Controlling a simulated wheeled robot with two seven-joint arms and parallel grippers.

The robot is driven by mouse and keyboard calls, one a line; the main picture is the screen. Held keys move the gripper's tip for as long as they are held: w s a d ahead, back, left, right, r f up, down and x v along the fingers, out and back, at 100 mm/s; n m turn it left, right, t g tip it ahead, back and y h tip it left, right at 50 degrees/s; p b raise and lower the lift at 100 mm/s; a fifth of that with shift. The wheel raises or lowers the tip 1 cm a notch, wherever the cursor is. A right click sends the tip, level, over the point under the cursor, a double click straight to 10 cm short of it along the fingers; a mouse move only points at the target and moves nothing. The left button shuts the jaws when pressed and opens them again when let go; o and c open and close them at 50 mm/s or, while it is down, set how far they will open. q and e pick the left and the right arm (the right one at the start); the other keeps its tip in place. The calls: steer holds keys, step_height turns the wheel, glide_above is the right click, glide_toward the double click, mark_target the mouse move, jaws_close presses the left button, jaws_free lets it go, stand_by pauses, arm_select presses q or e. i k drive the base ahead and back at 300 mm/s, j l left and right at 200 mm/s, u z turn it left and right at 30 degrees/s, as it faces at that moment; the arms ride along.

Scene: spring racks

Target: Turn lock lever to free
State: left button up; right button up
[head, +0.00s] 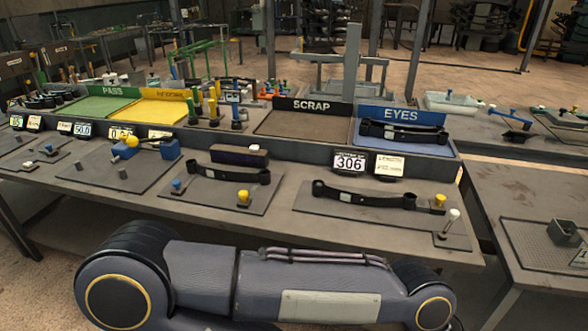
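A small lever with a white tip (452,219) stands tilted on the front right plate of the bench. A bar with a yellow ball (131,142) rests across blue blocks at the left. I cannot tell which of these is the lock lever, or its setting. A black leaf spring (365,197) lies on the right plate (325,212), with a yellow-topped post (438,203) at its right end. Another dark spring (228,174) lies on the middle plate, near a blue post and a yellow post (243,197). Neither gripper is in view.
My own arm link crosses the bottom, in front of the bench. Behind the plates stand a green PASS tray (92,108), a yellow tray (155,112), a SCRAP tray (300,124) and a blue EYES tray (405,146) holding springs. A display (349,162) reads 306. Another bench stands right.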

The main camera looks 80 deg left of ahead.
mark_target(454, 213)
steer(key=u, duration=2.75)
